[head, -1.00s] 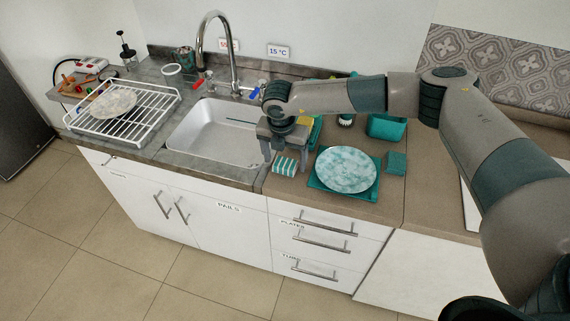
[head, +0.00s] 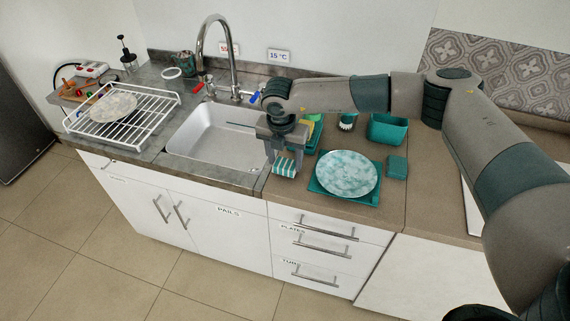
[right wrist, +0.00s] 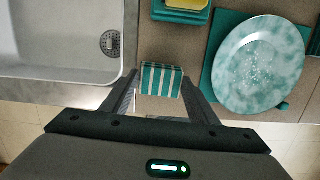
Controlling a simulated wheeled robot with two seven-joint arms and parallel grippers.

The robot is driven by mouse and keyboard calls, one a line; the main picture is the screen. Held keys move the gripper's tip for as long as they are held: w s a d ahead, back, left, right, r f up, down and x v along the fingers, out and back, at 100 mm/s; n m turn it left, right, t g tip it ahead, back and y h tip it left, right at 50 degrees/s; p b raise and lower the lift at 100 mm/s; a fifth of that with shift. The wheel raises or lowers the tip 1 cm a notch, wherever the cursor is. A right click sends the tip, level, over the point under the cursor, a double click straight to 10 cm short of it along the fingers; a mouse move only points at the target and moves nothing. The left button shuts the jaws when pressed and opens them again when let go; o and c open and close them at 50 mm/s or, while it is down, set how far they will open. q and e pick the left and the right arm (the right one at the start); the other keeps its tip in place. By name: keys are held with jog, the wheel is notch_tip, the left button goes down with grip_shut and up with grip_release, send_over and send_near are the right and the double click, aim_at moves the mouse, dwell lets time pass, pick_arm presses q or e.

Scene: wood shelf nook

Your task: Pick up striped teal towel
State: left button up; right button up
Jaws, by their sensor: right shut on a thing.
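The striped teal and white towel (head: 286,166) is a small folded block near the counter's front edge, right of the sink. My right gripper (head: 284,172) points down with its fingers on either side of the towel and is shut on it. In the right wrist view the towel (right wrist: 161,80) sits between the two dark fingers (right wrist: 160,96). I cannot tell whether the towel is clear of the counter. My left gripper is not in view.
A marbled plate (head: 346,172) on a teal tray (head: 365,197) lies just right of the towel. A teal sponge-like block (head: 397,167) and a teal bin (head: 387,129) stand beyond. The sink (head: 212,138) is left. A white rack (head: 125,127) holds another plate.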

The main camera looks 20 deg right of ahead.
notch_tip(320, 180, up, 2)
jog(key=shift+r+b, duration=0.1)
jog(key=shift+b, duration=0.75)
jog(key=d+r+b, duration=0.5)
jog(key=d+r, duration=0.2)
jog(key=d, duration=0.4)
jog(key=shift+d+r, duration=0.2)
jog(key=shift+d, duration=0.15)
jog(key=shift+w, duration=0.1)
jog(key=shift+o, duration=1.4)
jog(key=shift+c, duration=0.8)
